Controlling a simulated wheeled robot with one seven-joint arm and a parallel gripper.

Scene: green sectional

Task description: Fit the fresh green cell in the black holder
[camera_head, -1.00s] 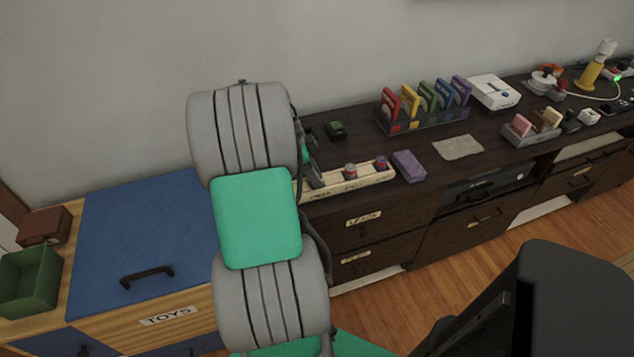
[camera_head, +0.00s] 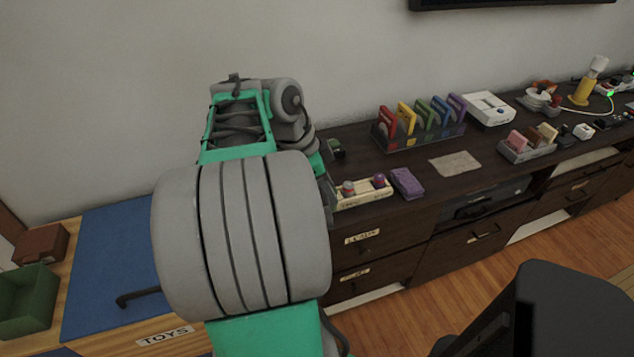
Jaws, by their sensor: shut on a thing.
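A small dark block with some green on it (camera_head: 337,150), which may be the black holder, sits on the dark cabinet top near the wall, partly hidden by my arm. A cream tray (camera_head: 350,204) lies in front of it and holds a red-topped cell (camera_head: 348,188) and a purple-topped cell (camera_head: 379,181). My gripper (camera_head: 325,186) is only partly visible, at the tray's left end behind my arm. It is shut, but its fingertips and the green cell between them are hidden. I cannot tell whether the gripper touches the tray or the block.
A purple box (camera_head: 407,183) lies right of the tray. A rack of coloured cases (camera_head: 420,138) stands behind, and a beige cloth (camera_head: 455,164) lies to the right. A blue-topped toy chest (camera_head: 110,255) and green bin (camera_head: 27,303) are at left. A dark chair-like shape (camera_head: 570,310) fills the lower right.

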